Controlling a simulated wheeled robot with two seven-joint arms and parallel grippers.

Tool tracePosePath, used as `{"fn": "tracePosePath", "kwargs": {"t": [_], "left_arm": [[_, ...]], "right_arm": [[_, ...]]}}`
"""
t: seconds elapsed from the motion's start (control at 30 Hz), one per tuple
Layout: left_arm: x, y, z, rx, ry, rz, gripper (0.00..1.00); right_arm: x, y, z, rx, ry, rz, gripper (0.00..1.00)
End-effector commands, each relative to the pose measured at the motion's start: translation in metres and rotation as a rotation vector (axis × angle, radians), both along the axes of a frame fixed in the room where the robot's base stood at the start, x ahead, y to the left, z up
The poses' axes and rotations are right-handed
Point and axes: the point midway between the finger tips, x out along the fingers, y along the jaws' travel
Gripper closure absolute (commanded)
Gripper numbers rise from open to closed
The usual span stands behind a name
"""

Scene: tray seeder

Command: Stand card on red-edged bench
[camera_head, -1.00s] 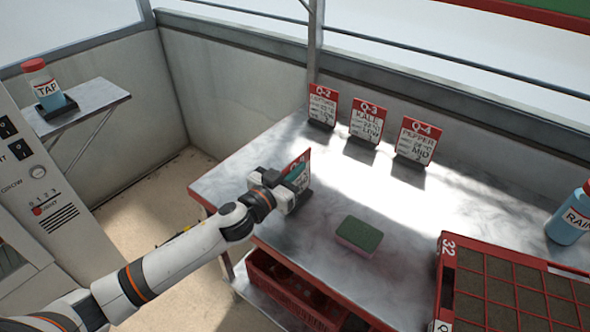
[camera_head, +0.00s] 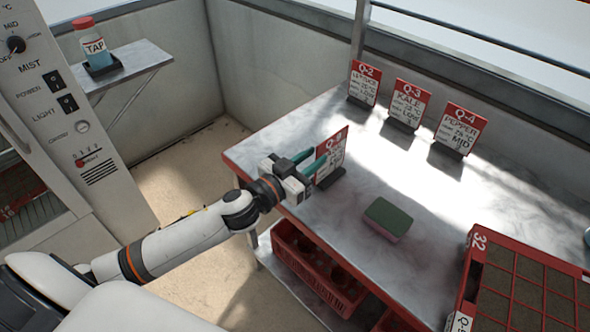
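A white card with a red top (camera_head: 334,150) stands upright in a black foot (camera_head: 331,178) near the left end of the red-edged bench (camera_head: 375,245). My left gripper (camera_head: 319,155) is at the card's left edge. Its two teal fingers are spread with a gap between them, and the near one overlaps the card in the picture. Whether a finger touches the card cannot be told. The card's label is partly hidden by the finger. My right gripper is not in view.
Cards Q-2 (camera_head: 364,83), Q-3 (camera_head: 408,104) and Q-4 (camera_head: 460,130) stand along the bench's back. A green-topped sponge (camera_head: 388,218) lies mid-bench. A red-framed seed tray (camera_head: 474,262) is at right. A red crate (camera_head: 318,268) sits below. Bench between sponge and cards is clear.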

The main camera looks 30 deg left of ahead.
Motion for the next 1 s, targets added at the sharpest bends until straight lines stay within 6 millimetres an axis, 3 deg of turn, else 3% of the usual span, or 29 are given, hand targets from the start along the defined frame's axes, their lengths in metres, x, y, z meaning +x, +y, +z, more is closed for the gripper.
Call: {"fn": "tracePosePath", "kwargs": {"t": [0.13,0.33,1.0], "left_arm": [[-0.026,0.009,-0.002,0.000,0.003,0.000,0.74],[-0.045,0.016,-0.002,0.000,0.001,0.000,0.74],[-0.051,0.019,-0.001,0.001,0.002,0.005,0.74]], "right_arm": [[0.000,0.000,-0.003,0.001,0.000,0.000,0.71],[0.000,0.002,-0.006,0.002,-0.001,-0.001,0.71],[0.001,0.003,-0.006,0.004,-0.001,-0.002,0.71]]}}
